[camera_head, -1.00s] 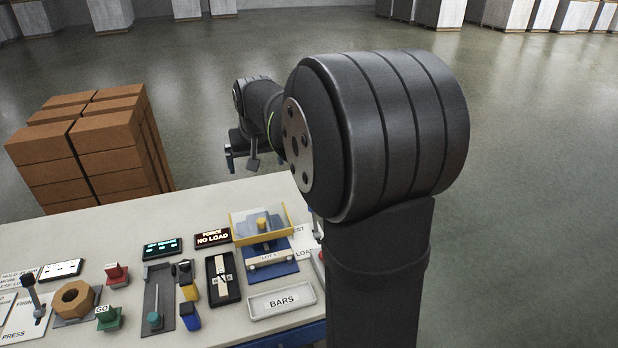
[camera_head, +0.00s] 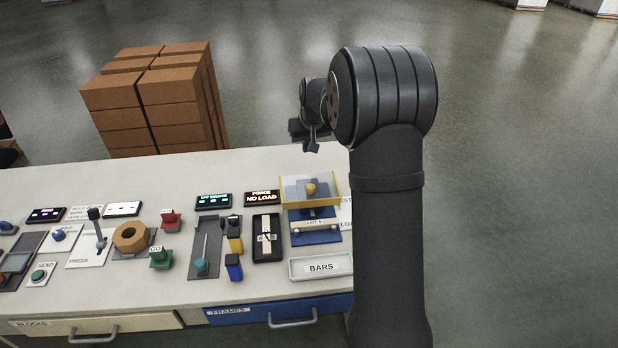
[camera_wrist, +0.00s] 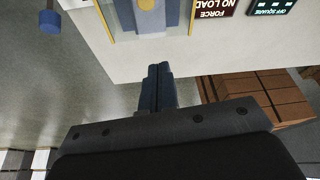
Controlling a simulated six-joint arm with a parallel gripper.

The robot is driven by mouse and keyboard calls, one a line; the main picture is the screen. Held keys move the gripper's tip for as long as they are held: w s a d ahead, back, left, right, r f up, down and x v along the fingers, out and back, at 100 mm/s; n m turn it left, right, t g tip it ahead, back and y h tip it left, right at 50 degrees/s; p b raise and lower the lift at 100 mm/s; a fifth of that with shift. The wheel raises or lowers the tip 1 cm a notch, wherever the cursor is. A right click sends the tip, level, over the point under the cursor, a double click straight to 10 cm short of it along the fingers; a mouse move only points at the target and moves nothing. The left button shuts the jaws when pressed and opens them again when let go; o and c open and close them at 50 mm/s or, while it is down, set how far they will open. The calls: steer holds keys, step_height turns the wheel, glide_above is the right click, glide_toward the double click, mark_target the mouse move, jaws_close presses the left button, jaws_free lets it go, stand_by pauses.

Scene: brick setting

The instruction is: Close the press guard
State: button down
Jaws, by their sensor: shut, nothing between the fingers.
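The press guard (camera_head: 325,190) is a clear panel box with yellow edges at the back right of the bench. It surrounds a blue press part with a yellow knob (camera_head: 311,189). A blue base (camera_head: 325,238) with a pale bar marked LOT (camera_head: 315,223) lies just in front of it. Yellow guard edges also show at the top of the wrist view (camera_wrist: 107,17). My gripper (camera_wrist: 160,67) is shut and empty, apart from the guard. In the head view it is small and dark, beyond the bench's back edge; its fingertips are hard to make out there.
A BARS tray (camera_head: 320,276) stands in front of the press. A FORCE NO LOAD display (camera_head: 262,197) is left of the guard. Stacked brown bricks (camera_head: 160,100) stand behind the bench. A blue knob (camera_wrist: 50,22) shows in the wrist view. My arm hides the bench's right end.

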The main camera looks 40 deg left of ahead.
glide_toward(301, 180)
steer(key=shift+n, duration=0.4)
steer(key=x, duration=0.4)
steer(key=shift+w+a+f, duration=0.1)
steer(key=shift+w+a, duration=0.1)
steer(key=shift+w, duration=0.05)
steer(key=shift+f, duration=0.35)
steer(key=shift+s+d+r, duration=0.1)
steer(key=shift+s+d, duration=0.35)
steer(key=shift+d, duration=0.35)
steer(key=shift+s+d, duration=0.5)
steer(key=shift+d, duration=0.35)
